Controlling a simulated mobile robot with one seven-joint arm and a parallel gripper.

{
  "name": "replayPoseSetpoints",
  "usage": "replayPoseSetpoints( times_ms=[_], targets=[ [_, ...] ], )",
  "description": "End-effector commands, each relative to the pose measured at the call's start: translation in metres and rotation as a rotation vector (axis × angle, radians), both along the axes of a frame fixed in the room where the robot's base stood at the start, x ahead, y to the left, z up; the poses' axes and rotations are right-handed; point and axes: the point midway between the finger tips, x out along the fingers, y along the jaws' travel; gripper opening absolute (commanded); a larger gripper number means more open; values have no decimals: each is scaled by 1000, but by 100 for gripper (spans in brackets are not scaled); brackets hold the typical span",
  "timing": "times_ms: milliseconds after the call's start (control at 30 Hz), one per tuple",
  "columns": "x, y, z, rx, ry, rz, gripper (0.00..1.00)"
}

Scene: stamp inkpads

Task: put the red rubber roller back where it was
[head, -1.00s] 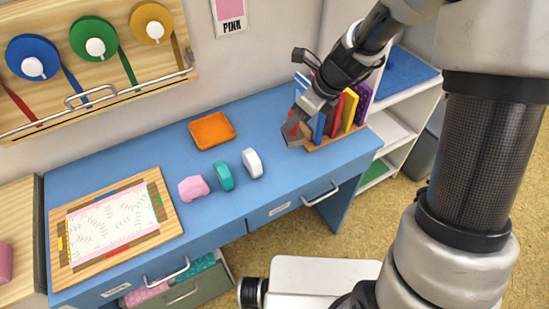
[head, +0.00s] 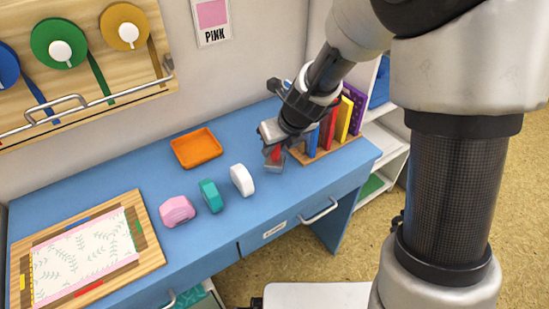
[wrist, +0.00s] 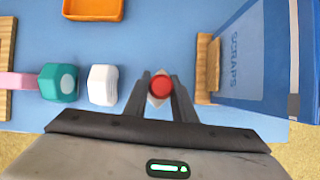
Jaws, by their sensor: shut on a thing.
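My gripper (head: 273,160) is shut on a red thing (wrist: 160,87) with a round end, which I take to be the red rubber roller. In the wrist view the gripper (wrist: 160,92) has one finger on each side of it. In the head view only a small red patch (head: 276,153) shows between the fingers; the rest is hidden. The gripper is over the blue desk (head: 225,222), right of the white roller-like piece (head: 242,180) and just left of the wooden rack. I cannot tell how far above the desk the red thing is.
A teal piece (head: 211,196) and a pink piece (head: 177,211) stand left of the white one. An orange tray (head: 196,148) lies behind them. The wooden rack (head: 325,152) with coloured upright slabs is close on the right. A patterned board (head: 140,268) lies at left.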

Motion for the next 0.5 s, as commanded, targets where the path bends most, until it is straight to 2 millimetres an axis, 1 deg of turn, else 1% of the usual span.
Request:
replayPoseSetpoints(
  times_ms=[33, 133, 367, 500],
  targets=[
    [0, -1, -15, 0, 2, -2, 0],
    [0, -1, -27, 0, 1, -2, 0],
    [0, 0, -25, 0, 0, 0, 0],
    [0, 0, -29, 0, 0, 0, 0]
  ],
)
